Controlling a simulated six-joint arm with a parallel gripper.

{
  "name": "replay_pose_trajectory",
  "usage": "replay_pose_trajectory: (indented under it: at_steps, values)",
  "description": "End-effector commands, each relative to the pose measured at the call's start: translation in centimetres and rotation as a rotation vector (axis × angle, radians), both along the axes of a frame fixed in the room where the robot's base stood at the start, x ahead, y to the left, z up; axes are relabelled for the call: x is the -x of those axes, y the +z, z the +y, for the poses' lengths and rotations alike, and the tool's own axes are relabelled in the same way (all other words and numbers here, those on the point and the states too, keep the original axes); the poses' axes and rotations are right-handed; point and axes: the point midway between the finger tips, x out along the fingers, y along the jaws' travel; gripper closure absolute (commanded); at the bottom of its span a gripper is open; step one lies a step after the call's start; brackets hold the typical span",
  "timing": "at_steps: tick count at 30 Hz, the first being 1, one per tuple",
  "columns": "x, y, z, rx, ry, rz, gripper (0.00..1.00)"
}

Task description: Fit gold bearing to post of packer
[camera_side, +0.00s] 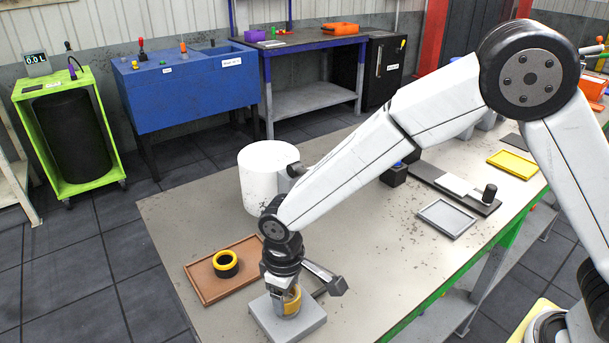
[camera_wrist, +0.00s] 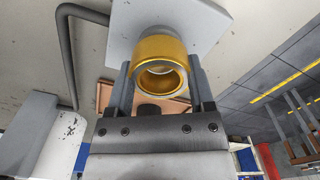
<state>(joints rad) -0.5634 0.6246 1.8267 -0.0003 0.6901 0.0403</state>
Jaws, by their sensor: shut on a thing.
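My gripper (camera_wrist: 160,88) is shut on the gold bearing (camera_wrist: 160,62), a thick ring with its open end facing the wrist camera. In the side view the bearing (camera_side: 291,301) shows low beside my fingers, over the grey square base of the packer (camera_side: 270,322). In the wrist view the base (camera_wrist: 125,22) lies behind the bearing, and a pale round post (camera_wrist: 158,31) shows just past its far edge. The bearing looks roughly in line with the post. I cannot tell whether it is around it, as the bearing and fingers hide most of the post.
A brown tray (camera_side: 208,292) holds a yellow-and-black ring (camera_side: 226,264) left of the packer. A white cylinder (camera_side: 258,180) stands behind. A grey tray (camera_side: 447,219) and a dark board (camera_side: 428,175) lie to the right. The tabletop between is mostly clear.

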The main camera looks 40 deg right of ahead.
Motion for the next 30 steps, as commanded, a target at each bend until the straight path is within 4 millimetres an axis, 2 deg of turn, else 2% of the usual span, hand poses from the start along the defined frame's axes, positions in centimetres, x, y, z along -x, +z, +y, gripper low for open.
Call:
replay_pose_trajectory:
  at_steps: [23,24,26,27,30]
  values:
    - [0.0,-1.6,0.0,0.000,0.000,-0.001,1.00]
    - [-0.1,-1.5,0.0,-0.001,0.000,-0.002,0.22]
    - [0.0,-1.5,0.0,-0.001,0.000,-0.002,0.03]
    - [0.0,-1.5,0.0,0.000,0.000,-0.001,0.00]
    - [0.0,-1.5,0.0,0.000,0.000,-0.001,0.00]
